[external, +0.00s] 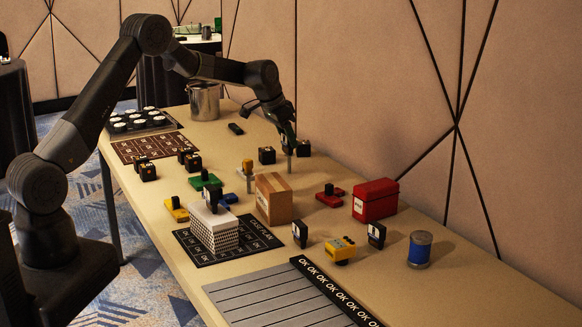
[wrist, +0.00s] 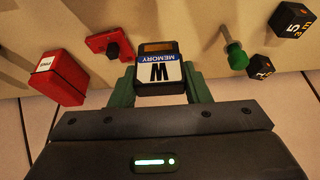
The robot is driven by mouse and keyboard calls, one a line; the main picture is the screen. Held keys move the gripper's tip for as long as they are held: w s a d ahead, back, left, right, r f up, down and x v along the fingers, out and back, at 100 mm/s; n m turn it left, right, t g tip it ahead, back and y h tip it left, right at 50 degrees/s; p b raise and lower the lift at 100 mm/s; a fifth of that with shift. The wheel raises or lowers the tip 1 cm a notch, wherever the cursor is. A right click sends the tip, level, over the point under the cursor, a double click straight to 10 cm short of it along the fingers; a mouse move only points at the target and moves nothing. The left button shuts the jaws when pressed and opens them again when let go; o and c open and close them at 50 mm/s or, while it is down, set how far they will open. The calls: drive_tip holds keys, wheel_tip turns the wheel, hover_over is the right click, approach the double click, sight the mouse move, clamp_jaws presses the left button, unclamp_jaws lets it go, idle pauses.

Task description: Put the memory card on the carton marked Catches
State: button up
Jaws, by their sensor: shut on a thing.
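The memory card (wrist: 160,72) is a dark block with a white and blue label reading MEMORY and a large M. My gripper (external: 287,136) is shut on it; the green fingers flank the card in the wrist view. In the external view the gripper is over the far part of the table, and I cannot make out the card there. Candidate cartons are a brown carton (external: 273,200), a red box (external: 375,200) and a white patterned box (external: 214,230). I cannot read Catches on any. The red box also shows in the wrist view (wrist: 58,78).
A green-knobbed post (wrist: 236,54) and black cubes (external: 267,155) stand near my gripper. A red block with a black knob (external: 330,195) lies between the brown and red boxes. A blue can (external: 420,249) and yellow block (external: 340,249) are nearer. The right table edge is fairly clear.

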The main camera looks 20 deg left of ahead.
drive_tip(key=s+r, duration=0.4)
drive_tip(key=s, duration=0.4)
drive_tip(key=s+r, duration=0.4)
drive_tip(key=s, duration=0.3)
drive_tip(key=p, duration=0.1)
hover_over(273, 182)
wheel_tip(273, 182, down, 10)
drive_tip(key=shift+f, duration=0.25)
drive_tip(key=o, duration=1)
drive_tip(key=shift+r, duration=0.1)
